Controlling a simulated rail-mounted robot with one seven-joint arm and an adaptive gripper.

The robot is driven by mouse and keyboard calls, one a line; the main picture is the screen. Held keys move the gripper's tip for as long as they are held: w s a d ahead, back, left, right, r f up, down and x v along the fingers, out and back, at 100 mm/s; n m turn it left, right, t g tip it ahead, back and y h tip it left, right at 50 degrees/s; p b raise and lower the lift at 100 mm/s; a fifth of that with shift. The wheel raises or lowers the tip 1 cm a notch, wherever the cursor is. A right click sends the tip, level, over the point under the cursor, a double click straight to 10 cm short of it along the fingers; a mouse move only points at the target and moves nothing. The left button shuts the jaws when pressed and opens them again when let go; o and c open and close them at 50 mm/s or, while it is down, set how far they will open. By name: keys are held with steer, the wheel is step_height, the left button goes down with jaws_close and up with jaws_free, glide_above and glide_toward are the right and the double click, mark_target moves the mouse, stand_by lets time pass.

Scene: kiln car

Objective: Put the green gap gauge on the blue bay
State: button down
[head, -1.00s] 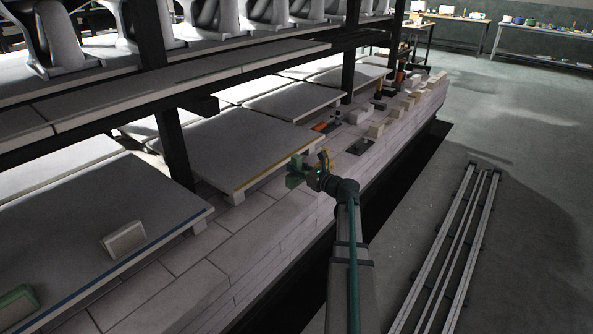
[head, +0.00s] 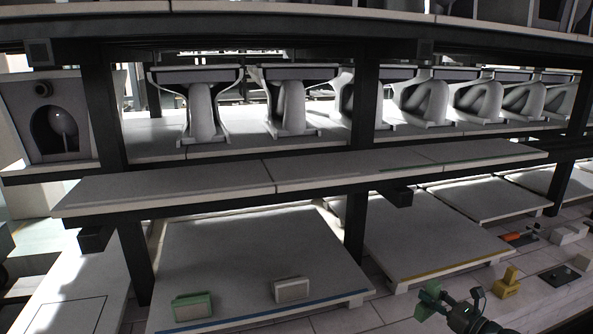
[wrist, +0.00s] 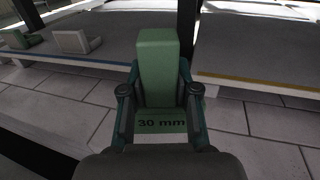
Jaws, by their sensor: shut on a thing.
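The green gap gauge (wrist: 158,60) stands up between the fingers of my gripper (wrist: 157,82) in the wrist view; "30 mm" is written on its lower part.
A green-edged block (head: 192,306) and a pale block (head: 291,289) sit on the blue bay near its front. A yellow-striped bay (head: 420,235) lies to the right. A shelf (head: 290,178) and dark posts (head: 355,150) stand over the bays. A yellow piece (head: 507,284) is right of my gripper.

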steer(key=s+a+r+n+g+y+p, duration=0.1)
steer(key=a+r+y+p, duration=0.1)
steer(key=a, duration=0.5)
steer(key=s+a+r+n+g+y+p, duration=0.1)
steer(key=a+r+n+g+y+p, duration=0.1)
steer(key=a+p, duration=0.3)
steer(key=s+a+r+n+g+y+p, duration=0.1)
steer(key=a+p, duration=0.3)
steer(key=a, duration=0.7)
steer(key=shift+r+n+g+y, duration=0.4)
steer(key=shift+r+n+g, duration=0.15)
steer(key=shift+r, duration=0.2)
